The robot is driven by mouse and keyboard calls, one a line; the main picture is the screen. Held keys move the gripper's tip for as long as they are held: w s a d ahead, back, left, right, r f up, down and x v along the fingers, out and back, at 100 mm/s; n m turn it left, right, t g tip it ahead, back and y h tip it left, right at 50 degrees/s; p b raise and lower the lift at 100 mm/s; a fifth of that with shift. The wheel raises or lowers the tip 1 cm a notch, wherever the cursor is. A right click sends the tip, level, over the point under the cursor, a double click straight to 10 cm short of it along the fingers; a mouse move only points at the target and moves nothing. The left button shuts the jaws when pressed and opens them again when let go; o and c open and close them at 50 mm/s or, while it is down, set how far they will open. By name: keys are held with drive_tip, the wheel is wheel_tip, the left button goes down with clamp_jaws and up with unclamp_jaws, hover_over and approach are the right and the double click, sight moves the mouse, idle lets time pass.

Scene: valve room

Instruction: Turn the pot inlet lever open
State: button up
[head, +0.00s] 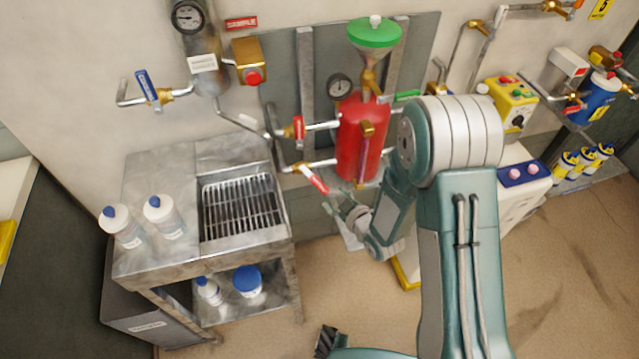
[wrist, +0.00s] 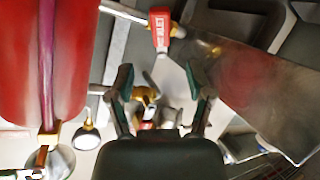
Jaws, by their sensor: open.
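The red pot (head: 362,138) hangs on the wall panel, with two pipes leaving its left side. A red-handled lever (head: 298,127) stands upright on the upper pipe. Another red lever (head: 314,179) slants down to the right on the lower pipe. The pot also fills the left of the wrist view (wrist: 40,60). There, a labelled red lever (wrist: 160,24) shows just beyond my open gripper (wrist: 161,78), with nothing between the fingertips. Which of the two levers this is, or which is the inlet, I cannot tell. In the head view my gripper (head: 338,207) is low, left of my arm.
A metal sink bench (head: 150,262) with bottles stands at the left. A green funnel (head: 374,32) tops the pot. A pressure gauge (head: 340,86) sits beside it. A yellow box (head: 510,103) and blue tank (head: 597,98) are at the right. The floor at lower right is clear.

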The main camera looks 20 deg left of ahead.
sight(320, 185)
drive_tip(key=x, duration=0.9)
clamp_jaws()
